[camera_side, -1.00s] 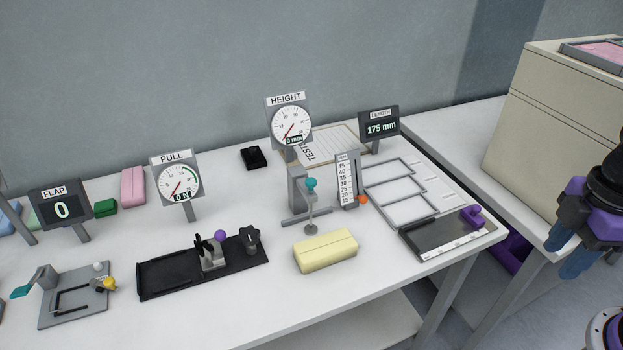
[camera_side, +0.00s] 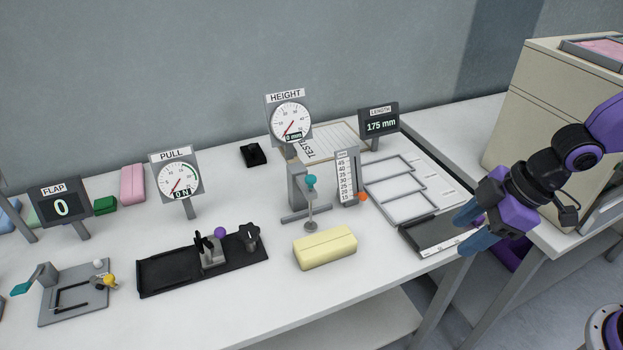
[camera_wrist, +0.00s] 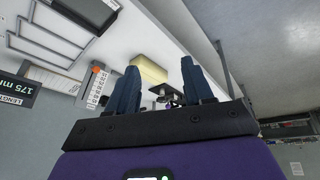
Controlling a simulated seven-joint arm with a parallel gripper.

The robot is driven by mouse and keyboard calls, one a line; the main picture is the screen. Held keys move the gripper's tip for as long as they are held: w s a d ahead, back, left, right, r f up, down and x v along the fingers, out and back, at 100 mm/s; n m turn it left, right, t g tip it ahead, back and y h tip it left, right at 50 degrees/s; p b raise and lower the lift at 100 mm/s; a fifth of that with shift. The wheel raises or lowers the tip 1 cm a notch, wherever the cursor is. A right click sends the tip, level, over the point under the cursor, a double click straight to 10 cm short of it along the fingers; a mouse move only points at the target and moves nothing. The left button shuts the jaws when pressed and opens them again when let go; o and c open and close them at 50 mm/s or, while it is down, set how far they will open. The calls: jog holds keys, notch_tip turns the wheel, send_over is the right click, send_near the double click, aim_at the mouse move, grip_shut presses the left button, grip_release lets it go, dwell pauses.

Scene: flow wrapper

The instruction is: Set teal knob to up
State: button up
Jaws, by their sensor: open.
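The teal knob (camera_side: 311,180) sits on the height gauge (camera_side: 297,187) in the middle of the table. The gauge's round foot is near the table top, behind the yellow block (camera_side: 325,247). My gripper (camera_side: 462,232) is open and empty at the right, over the length gauge plate (camera_side: 420,240), well to the right of the teal knob. In the wrist view my open fingers (camera_wrist: 158,88) point toward the yellow block (camera_wrist: 149,70); I cannot make out the teal knob there.
The height dial (camera_side: 290,122) reads 0 mm. A scale with an orange marker (camera_side: 362,197) stands right of the gauge. The pull fixture (camera_side: 205,260) with a purple ball is to the left, and the flap fixture (camera_side: 75,294) farther left. Grey frames (camera_side: 400,187) lie behind my gripper.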

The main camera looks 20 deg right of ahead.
jog(key=w+a+f+t+y, duration=0.3)
jog(key=w+a+y, duration=0.15)
jog(key=w, duration=0.65)
jog(key=m+t+y, duration=0.1)
jog(key=t+y, duration=0.3)
jog(key=y, duration=0.2)
send_near(311, 178)
jog(key=x, duration=1)
jog(key=shift+f, duration=0.35)
